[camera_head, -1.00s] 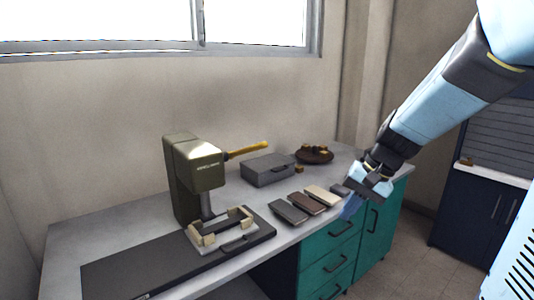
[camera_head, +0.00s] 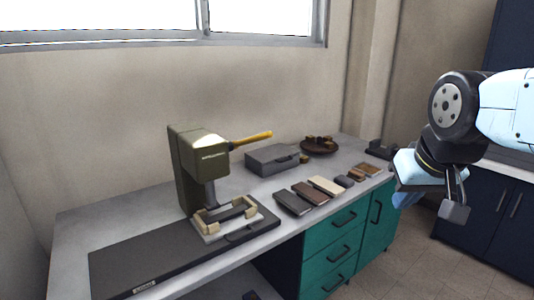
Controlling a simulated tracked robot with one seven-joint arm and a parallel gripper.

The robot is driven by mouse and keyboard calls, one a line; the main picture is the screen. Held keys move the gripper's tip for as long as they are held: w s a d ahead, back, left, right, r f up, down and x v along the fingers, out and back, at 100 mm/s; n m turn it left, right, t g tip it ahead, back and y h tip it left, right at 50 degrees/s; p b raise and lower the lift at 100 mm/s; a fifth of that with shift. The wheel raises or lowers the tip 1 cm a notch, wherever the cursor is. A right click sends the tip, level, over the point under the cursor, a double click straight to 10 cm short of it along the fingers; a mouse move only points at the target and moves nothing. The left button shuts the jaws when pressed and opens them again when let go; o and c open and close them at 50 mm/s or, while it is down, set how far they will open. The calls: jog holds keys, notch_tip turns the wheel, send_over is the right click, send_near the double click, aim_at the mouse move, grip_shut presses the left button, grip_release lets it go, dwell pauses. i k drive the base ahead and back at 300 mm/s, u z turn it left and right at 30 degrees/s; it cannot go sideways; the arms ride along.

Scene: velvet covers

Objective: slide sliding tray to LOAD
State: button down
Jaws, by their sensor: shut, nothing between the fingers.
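The sliding tray (camera_head: 238,228) is a pale plate with a dark handle, carrying cream blocks around a frame. It sits on a long dark base (camera_head: 170,255), under the head of an olive press (camera_head: 203,160) with a yellow lever (camera_head: 250,139). The base has a small label (camera_head: 145,286) at its front left end, which seems to read LOAD. The tray is at the right end of the base, away from that label. My gripper (camera_head: 455,205) is shut and empty, at the right, beyond the right end of the bench and far from the tray.
On the grey bench (camera_head: 95,225) lie a grey case (camera_head: 272,160), a brown round dish (camera_head: 319,146) and several flat covers (camera_head: 311,193) right of the tray. Green drawers (camera_head: 330,250) stand below. A window is above. The floor at right is clear.

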aim_at(212, 226)
jog(key=z, duration=0.75)
jog(key=k, duration=0.4)
jog(key=u, duration=1.35)
jog(key=i, duration=0.5)
jog(key=u, duration=0.05)
